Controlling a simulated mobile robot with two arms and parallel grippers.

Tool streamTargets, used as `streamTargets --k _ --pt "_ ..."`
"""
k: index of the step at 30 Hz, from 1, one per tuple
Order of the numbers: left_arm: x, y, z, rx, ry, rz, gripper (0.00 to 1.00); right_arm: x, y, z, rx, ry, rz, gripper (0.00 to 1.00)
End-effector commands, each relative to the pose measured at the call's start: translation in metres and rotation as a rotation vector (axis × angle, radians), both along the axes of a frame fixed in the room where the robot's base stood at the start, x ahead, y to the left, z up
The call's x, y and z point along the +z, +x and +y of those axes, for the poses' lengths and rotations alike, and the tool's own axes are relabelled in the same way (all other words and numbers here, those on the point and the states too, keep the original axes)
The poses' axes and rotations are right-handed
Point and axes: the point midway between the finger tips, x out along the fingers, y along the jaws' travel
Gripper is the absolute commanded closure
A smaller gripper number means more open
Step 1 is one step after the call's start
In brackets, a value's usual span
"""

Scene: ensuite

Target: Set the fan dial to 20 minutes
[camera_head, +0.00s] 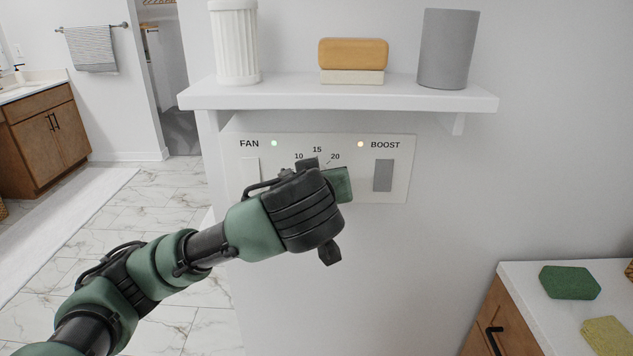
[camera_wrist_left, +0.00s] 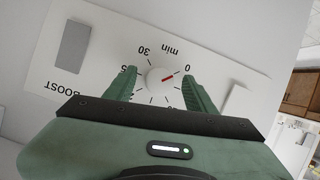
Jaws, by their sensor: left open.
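The fan dial (camera_wrist_left: 158,78) is a round white knob on the white control panel (camera_head: 400,190). My left gripper (camera_wrist_left: 160,72) is open, with one green finger on each side of the knob. I cannot tell whether the fingers touch it. In the head view my left gripper (camera_head: 328,180) hides the dial; the labels 10, 15 and 20 show above it. My right gripper is not in view.
A BOOST rocker (camera_head: 383,175) is right of the dial, and a pale switch (camera_head: 251,172) is under FAN. Above, a white shelf (camera_head: 335,94) holds a ribbed cup, stacked soap-like blocks and a grey tumbler. A counter (camera_head: 530,290) with sponges stands lower right.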

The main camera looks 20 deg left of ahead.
Motion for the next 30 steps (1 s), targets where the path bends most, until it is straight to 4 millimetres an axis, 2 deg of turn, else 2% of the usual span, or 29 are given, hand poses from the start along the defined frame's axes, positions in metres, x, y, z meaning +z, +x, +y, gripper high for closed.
streamTargets --k 5,11,12,22,30 --pt "-0.001 0.000 0.000 0.000 0.000 0.001 0.45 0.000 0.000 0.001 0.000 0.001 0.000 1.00" --pt "-0.001 0.000 0.000 0.000 0.000 0.000 0.98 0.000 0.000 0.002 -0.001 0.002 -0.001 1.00" --pt "-0.001 0.000 0.000 0.000 0.000 0.000 1.00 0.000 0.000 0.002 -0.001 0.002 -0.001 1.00" --pt "0.001 0.000 -0.001 -0.001 0.044 0.014 1.00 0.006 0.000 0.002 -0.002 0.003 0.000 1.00" --pt "0.002 0.000 -0.002 -0.001 0.209 0.065 1.00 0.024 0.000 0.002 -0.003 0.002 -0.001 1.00"
